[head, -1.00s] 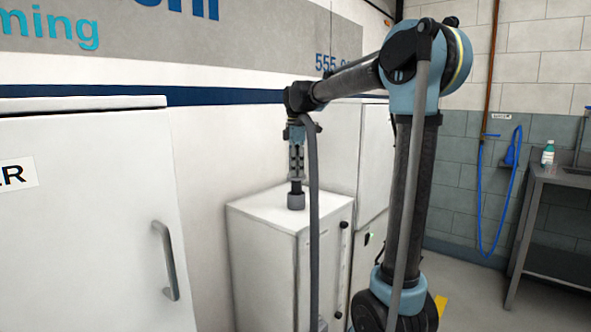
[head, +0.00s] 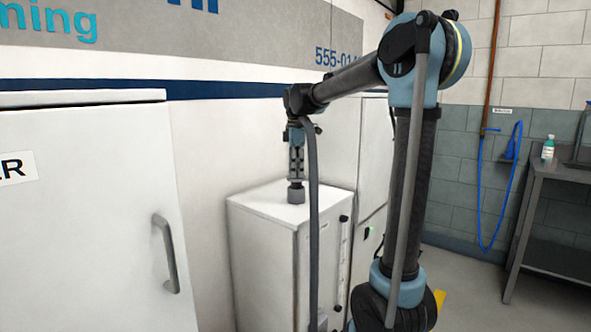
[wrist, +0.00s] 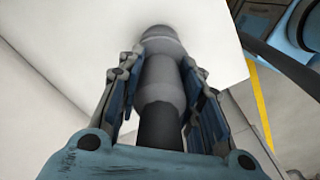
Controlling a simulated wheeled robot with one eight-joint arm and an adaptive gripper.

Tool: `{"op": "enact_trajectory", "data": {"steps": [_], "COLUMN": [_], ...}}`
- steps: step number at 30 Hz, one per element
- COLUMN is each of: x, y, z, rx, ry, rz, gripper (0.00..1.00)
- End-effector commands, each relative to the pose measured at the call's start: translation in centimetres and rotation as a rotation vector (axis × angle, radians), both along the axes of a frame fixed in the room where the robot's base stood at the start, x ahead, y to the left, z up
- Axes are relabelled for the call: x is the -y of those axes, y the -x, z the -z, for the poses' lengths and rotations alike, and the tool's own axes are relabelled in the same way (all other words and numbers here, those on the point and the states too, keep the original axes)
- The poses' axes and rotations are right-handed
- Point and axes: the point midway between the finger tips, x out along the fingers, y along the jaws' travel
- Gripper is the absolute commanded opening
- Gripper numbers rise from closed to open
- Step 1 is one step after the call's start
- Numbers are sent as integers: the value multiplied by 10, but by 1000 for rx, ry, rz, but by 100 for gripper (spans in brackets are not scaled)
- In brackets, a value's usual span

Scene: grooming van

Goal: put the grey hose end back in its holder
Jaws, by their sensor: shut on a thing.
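My gripper (head: 296,175) points straight down over the white cabinet (head: 262,207). In the wrist view its fingers (wrist: 163,95) are closed around the grey hose end (wrist: 163,82), which has a dark section towards my palm. Beyond the fingertips a short, wider grey cylinder, which looks like the holder (head: 296,196), stands on the cabinet top; it also shows in the wrist view (wrist: 160,34). The hose end is upright and in line with it. The fingertips are just above its rim. I cannot see how deep the tip sits inside.
A larger white cabinet with a handle (head: 166,252) stands at left. The van wall (head: 225,135) is close behind. A blue hose (head: 482,195) hangs on the right wall, beside a dark table (head: 560,180) with a bottle (head: 548,149). The cabinet top around the holder is clear.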

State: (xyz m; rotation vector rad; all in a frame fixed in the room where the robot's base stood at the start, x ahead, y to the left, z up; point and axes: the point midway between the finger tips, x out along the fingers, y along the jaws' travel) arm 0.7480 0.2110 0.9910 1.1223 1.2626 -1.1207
Motion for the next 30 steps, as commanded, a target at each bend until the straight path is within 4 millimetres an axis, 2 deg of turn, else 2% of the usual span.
{"op": "enact_trajectory", "data": {"steps": [30], "x": [0], "y": [0], "z": [6], "rx": [0], "ry": [0], "rz": [0], "gripper": [0]}}
